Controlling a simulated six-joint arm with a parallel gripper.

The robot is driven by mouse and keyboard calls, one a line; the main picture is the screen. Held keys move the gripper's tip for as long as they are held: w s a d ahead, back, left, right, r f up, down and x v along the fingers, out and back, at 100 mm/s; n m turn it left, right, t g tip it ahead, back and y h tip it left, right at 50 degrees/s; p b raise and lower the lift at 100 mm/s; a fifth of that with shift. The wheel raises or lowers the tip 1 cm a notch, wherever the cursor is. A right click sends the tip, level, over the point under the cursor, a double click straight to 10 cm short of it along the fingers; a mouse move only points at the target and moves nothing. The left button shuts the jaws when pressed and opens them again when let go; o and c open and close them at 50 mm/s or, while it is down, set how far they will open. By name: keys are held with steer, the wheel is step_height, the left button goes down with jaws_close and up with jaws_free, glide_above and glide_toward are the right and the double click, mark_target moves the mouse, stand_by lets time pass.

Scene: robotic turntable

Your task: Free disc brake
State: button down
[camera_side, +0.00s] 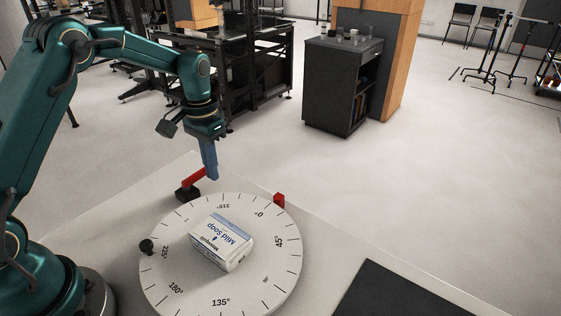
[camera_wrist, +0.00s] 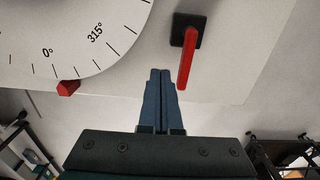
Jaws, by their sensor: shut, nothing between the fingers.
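The white round turntable disc (camera_side: 262,275) carries black degree marks; it also shows in the wrist view (camera_wrist: 55,22). The brake at its far left edge is a red lever (camera_side: 194,178) on a black block (camera_side: 187,195). In the wrist view the red lever (camera_wrist: 187,60) points from the black block (camera_wrist: 188,27) toward my gripper's side of the picture. My gripper (camera_side: 211,177) has its blue fingers shut and empty, pointing down by the lever's free end. In the wrist view my fingertips (camera_wrist: 160,72) lie left of the lever with a small gap in the picture; contact cannot be told.
A white soap box (camera_side: 222,240) lies on the disc. A red pointer (camera_side: 279,199) stands at the rim near 0°. A black knob (camera_side: 147,246) is at the left rim. A dark mat (camera_side: 400,292) lies at the lower right.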

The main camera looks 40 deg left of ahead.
steer(key=shift+f, duration=0.6)
steer(key=shift+a, duration=0.1)
